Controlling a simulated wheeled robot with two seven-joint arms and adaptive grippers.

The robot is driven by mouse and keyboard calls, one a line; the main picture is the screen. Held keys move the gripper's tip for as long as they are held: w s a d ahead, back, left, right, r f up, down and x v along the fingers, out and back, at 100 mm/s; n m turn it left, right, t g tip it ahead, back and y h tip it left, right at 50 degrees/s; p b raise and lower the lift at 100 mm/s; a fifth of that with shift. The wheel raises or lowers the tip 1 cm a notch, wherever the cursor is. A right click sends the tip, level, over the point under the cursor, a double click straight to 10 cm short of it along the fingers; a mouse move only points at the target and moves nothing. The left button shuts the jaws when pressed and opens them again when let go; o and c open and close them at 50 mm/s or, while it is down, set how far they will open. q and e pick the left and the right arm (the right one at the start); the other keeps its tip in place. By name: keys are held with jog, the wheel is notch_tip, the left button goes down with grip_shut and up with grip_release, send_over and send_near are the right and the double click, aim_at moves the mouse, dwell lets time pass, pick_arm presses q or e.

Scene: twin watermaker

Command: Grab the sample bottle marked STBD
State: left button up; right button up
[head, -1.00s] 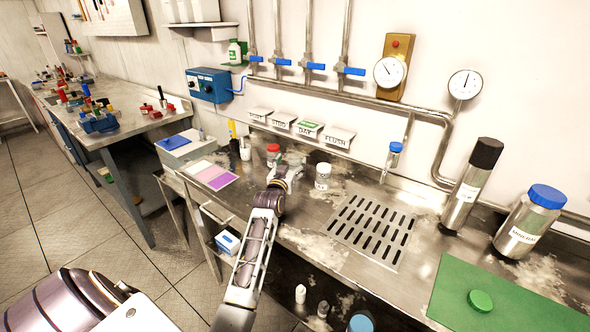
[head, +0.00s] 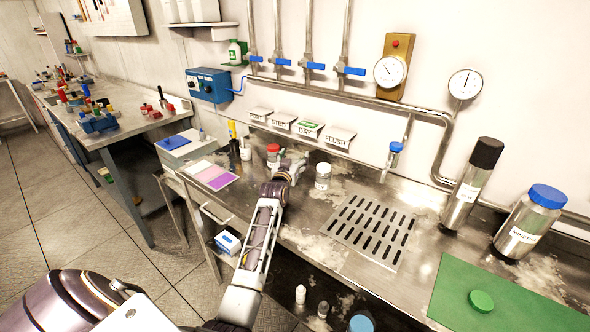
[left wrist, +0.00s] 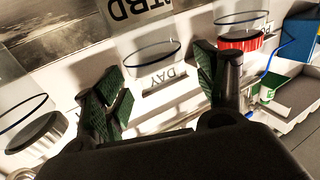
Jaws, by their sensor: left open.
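A clear sample bottle (left wrist: 153,54) shows between the fingers of my left gripper (left wrist: 165,88) in the left wrist view. A partly cut-off label reading "TBD" (left wrist: 128,10) shows just above it there. My left gripper (head: 291,166) is open, its green-padded fingers on either side of the bottle, with no clear contact. In the head view the gripper largely hides this bottle. A red-capped bottle (head: 273,156) stands to its left and a pale-capped bottle (head: 322,178) to its right. My right gripper is not in view.
A slotted drain (head: 370,230) lies in the steel counter to the right. A tall black-capped flask (head: 470,190), a blue-capped jar (head: 527,222) and a green mat (head: 515,300) are farther right. Wall signs (head: 310,129) hang behind the bottles.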

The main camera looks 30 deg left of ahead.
pick_arm(q)
jog(key=shift+c, duration=0.3)
jog(key=c, duration=0.9)
jog(key=shift+r, duration=0.15)
jog(key=shift+c, duration=0.2)
jog(key=shift+s+r, duration=0.2)
jog(key=shift+r, duration=0.35)
notch_tip(320, 180, up, 6)
jog(key=shift+f, duration=0.1)
jog(key=s+a, duration=0.1)
jog(key=s, duration=1.8)
jog(key=shift+s+a, duration=0.25)
jog(key=shift+a, duration=0.05)
